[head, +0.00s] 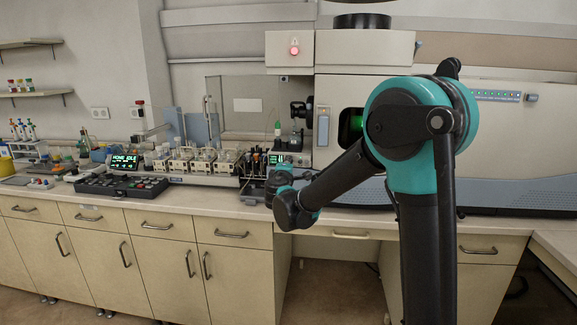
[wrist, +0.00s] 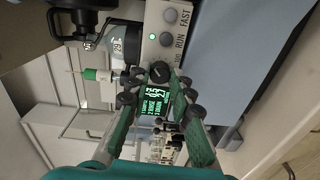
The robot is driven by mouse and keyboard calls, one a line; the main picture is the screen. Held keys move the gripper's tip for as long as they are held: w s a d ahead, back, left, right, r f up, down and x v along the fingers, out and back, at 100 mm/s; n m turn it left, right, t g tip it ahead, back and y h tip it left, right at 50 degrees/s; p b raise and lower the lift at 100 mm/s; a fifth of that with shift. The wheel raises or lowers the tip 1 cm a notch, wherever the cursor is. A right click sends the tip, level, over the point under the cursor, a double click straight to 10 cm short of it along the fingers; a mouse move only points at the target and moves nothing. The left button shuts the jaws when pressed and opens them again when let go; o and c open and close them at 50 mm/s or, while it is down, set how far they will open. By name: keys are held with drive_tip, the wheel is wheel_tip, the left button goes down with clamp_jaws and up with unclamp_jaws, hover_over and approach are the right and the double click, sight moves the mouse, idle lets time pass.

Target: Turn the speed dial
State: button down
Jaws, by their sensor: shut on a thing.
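In the wrist view a small pale control box has a dark round speed dial (wrist: 160,72) on its face. A lit green display (wrist: 156,97) sits beside the dial, and two round buttons marked RUN (wrist: 167,39) and FAST (wrist: 171,15) are on the other side. My gripper (wrist: 160,76) has its two dark fingertips on either side of the dial, shut on it. In the head view the box's small green display (head: 278,159) shows just above my wrist, while my arm hides the dial.
The large spectrometer (head: 345,90) stands behind my arm. A bottle with a green cap (wrist: 90,74) is close beside the box.

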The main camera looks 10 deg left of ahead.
drive_tip(key=shift+m, duration=0.5)
drive_tip(key=c, duration=1.3)
unclamp_jaws()
drive_tip(key=shift+c, duration=0.2)
drive_tip(key=s, duration=1.2)
drive_tip(key=shift+a, duration=0.1)
